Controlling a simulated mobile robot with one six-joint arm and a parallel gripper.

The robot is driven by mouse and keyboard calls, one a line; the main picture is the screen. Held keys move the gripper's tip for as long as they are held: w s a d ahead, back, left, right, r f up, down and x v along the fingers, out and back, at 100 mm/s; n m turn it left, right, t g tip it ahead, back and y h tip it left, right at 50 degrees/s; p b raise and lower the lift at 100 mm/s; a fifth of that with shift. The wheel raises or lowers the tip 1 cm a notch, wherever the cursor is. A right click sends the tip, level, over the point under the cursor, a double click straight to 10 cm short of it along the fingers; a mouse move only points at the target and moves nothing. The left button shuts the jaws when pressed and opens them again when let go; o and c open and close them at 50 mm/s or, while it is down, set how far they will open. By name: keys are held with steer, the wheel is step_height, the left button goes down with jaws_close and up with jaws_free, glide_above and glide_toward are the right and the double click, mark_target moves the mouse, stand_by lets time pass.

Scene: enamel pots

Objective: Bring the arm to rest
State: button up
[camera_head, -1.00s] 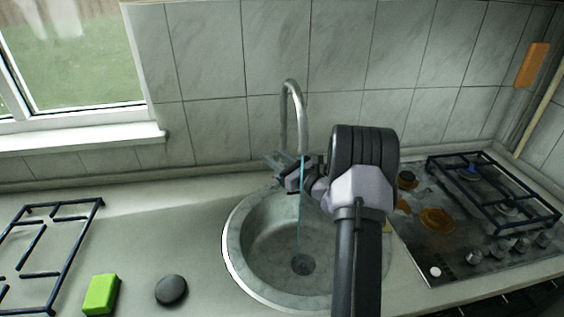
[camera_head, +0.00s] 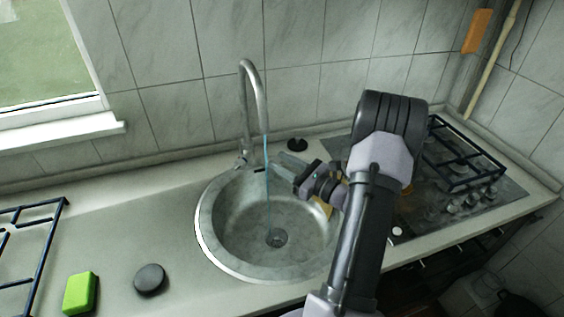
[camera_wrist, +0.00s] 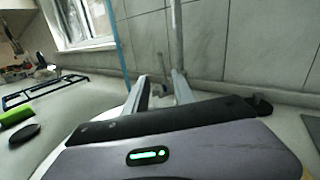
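My gripper (camera_head: 282,164) is over the back right part of the round sink (camera_head: 207,240), just right of the thin blue water stream (camera_head: 267,185). In the wrist view my gripper (camera_wrist: 160,88) has its two fingers apart, with nothing held between them. The curved metal tap (camera_head: 246,95) stands behind the sink, and the stream falls from its spout toward the drain (camera_head: 277,237). The tap lever (camera_head: 243,158) is at its base, left of my fingertips and apart from them. My arm hides the sink's right side and part of the hob.
A green sponge (camera_head: 80,293) and a dark round object (camera_head: 150,280) lie on the left counter, beside a black grate (camera_head: 45,250). The hob (camera_head: 490,205) with its grate is on the right. A tiled wall (camera_head: 300,60) stands behind. A black round piece (camera_head: 298,145) lies behind the sink.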

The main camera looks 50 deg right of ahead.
steer(key=a+r+n+g+y, duration=0.3)
steer(key=a+n+g, duration=0.15)
steer(key=a, duration=0.55)
steer(key=a+r+n+g+y, duration=0.35)
steer(key=a+n, duration=0.25)
steer(key=a, duration=0.4)
steer(key=a+r+n+g+y, duration=0.3)
steer(key=a+n, duration=0.2)
steer(key=a, duration=0.6)
steer(key=s+a+r+n+h, duration=0.1)
steer(key=s+a+n+h, duration=0.3)
steer(key=s+n, duration=0.3)
steer(key=s+a+r+n+g+h, duration=0.1)
steer(key=s+a+r+n+h, duration=0.1)
steer(key=s+a+n+h, duration=0.2)
steer(key=s+n, duration=0.3)
steer(key=s, duration=0.1)
steer(key=shift+a+g, duration=0.2)
steer(key=shift+g, duration=0.1)
steer(key=shift+o, duration=0.2)
steer(key=shift+s+r, duration=0.1)
steer(key=shift+r, duration=0.05)
